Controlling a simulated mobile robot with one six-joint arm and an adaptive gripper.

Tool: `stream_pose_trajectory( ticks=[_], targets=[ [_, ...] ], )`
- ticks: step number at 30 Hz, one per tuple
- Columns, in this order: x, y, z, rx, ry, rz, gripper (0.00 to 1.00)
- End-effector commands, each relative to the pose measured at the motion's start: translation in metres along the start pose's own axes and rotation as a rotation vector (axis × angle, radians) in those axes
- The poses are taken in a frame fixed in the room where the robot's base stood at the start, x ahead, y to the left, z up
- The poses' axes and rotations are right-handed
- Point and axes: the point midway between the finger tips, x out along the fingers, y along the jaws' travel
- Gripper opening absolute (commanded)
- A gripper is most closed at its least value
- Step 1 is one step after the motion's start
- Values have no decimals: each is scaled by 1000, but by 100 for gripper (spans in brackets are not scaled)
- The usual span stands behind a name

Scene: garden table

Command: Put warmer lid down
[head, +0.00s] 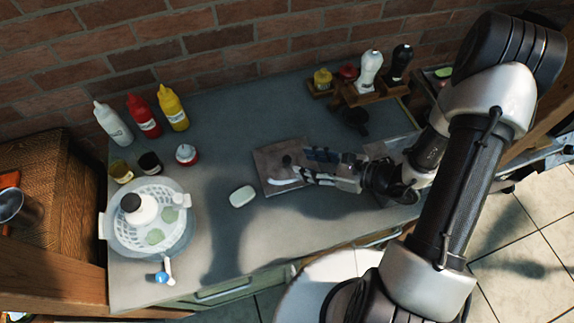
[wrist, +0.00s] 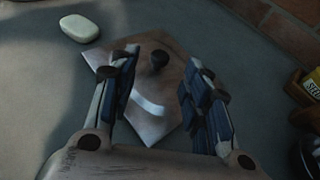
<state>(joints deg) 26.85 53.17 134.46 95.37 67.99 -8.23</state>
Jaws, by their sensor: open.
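The warmer lid is a dull brown-grey, flat-edged plate (head: 268,158) with a dark round knob, lying on the grey counter near its middle. In the wrist view the lid (wrist: 160,125) lies below my fingers, with its knob (wrist: 153,62) and a pale curved streak in sight. My gripper (head: 306,167) is over the lid's right part, and its fingers partly hide it. In the wrist view my gripper (wrist: 160,85) is open, one finger on either side of the knob, with clear gaps. It holds nothing. The exact height above the lid is hard to tell.
A white soap bar (head: 242,196) lies left of the lid. A white colander (head: 150,240) and several sauce bottles, including a red one (head: 144,116), stand further left. Wooden holders with bottles (head: 367,75) stand at the back. The brick wall (head: 220,45) bounds the counter.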

Motion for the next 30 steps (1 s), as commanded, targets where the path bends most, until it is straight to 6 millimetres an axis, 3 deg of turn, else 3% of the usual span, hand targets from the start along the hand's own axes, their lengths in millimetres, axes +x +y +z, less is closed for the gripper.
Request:
stream_pose_trajectory(
  ticks=[13,21,30],
  targets=[
    [57,1,0,-1,0,3,44],
    [59,0,1,0,0,-1,44],
    [59,0,1,0,0,-1,24]
  ],
)
